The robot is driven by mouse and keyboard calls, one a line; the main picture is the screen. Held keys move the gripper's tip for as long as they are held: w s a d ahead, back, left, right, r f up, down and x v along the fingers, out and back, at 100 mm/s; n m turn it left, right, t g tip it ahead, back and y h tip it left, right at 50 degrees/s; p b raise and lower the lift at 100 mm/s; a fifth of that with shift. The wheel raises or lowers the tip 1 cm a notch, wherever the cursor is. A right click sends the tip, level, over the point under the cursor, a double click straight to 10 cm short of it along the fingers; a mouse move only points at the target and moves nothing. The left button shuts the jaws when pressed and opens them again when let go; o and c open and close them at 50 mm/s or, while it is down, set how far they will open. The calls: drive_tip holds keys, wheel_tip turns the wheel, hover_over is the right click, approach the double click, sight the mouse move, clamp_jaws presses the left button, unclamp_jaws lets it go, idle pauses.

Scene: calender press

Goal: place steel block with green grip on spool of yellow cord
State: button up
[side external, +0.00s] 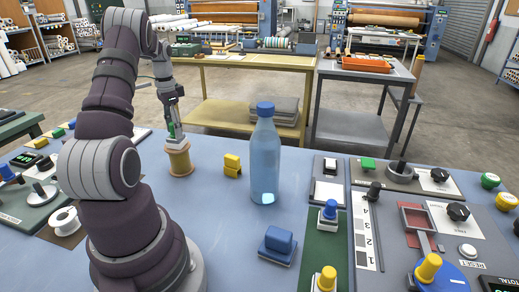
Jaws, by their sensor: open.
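The spool of yellow cord (178,162) stands upright on the blue table, left of centre. The steel block with green grip (176,141) is small and partly hidden; it appears to sit on top of the spool, but contact is hard to make out. My gripper (172,130) points down directly above the spool, with its fingers around or beside the green grip. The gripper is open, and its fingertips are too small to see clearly.
A blue bottle (264,155) and a yellow block (232,165) stand right of the spool. A block with blue grip (278,243) lies nearer. Control panels (400,225) fill the right. A white spool (65,220) is at left.

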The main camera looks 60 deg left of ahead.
drive_tip(key=shift+r, duration=0.1)
wheel_tip(320, 180, up, 12)
drive_tip(key=w+d+r+t+y, duration=0.1)
drive_tip(key=w+d+r, duration=0.3)
drive_tip(key=w+d, duration=0.4)
drive_tip(key=s+d+f+m+t, duration=0.1)
drive_tip(key=s+d+f+t, duration=0.1)
drive_tip(key=d, duration=0.9)
drive_tip(key=s+d+f+t+h, duration=0.1)
drive_tip(key=s+d+f+t, duration=0.1)
drive_tip(key=d, duration=0.9)
drive_tip(key=shift+s+f+m+t, duration=0.3)
drive_tip(key=shift+f+m, duration=0.1)
drive_tip(key=shift+f, duration=0.45)
